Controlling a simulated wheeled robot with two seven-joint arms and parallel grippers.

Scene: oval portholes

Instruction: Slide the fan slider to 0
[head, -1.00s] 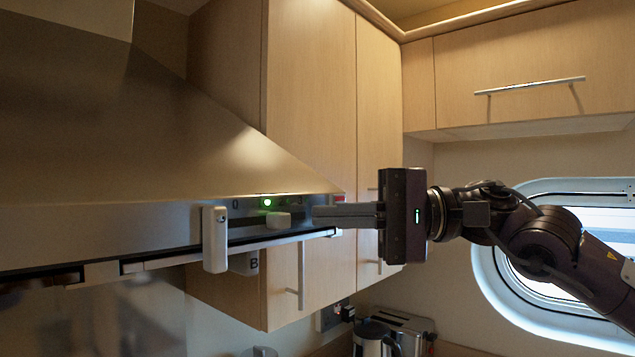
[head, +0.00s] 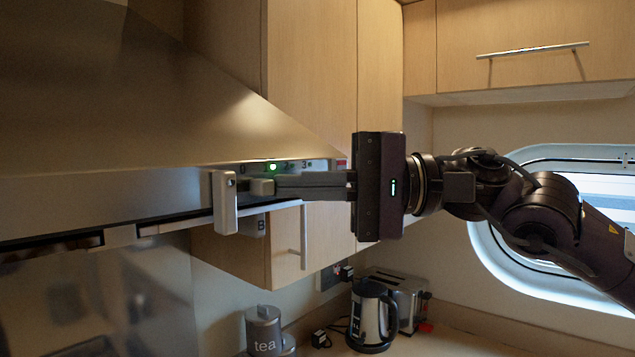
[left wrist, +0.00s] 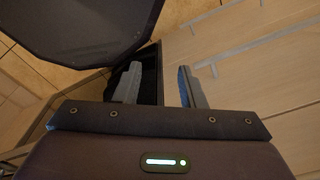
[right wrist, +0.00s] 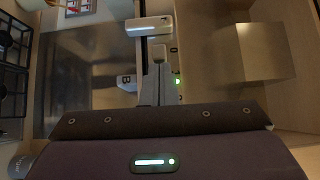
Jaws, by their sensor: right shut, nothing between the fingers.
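The fan slider's small pale knob (head: 262,186) sits on the front panel of the range hood (head: 180,190), between the 0 mark and the 3 mark and nearer the 0. It also shows in the right wrist view (right wrist: 158,53). My right gripper (head: 278,186) is shut and empty. Its fingertips are at the knob's right side and appear to touch it; the same fingertips show in the right wrist view (right wrist: 158,68). My left gripper (left wrist: 160,85) is open and empty in the left wrist view, away from the hood and outside the head view.
A larger pale block (head: 224,202) stands out from the panel just left of the knob. A tag marked B (head: 252,225) hangs below. A green light (head: 272,167) glows above the knob. A kettle (head: 372,315), toaster (head: 400,290) and tea canister (head: 264,330) stand lower down.

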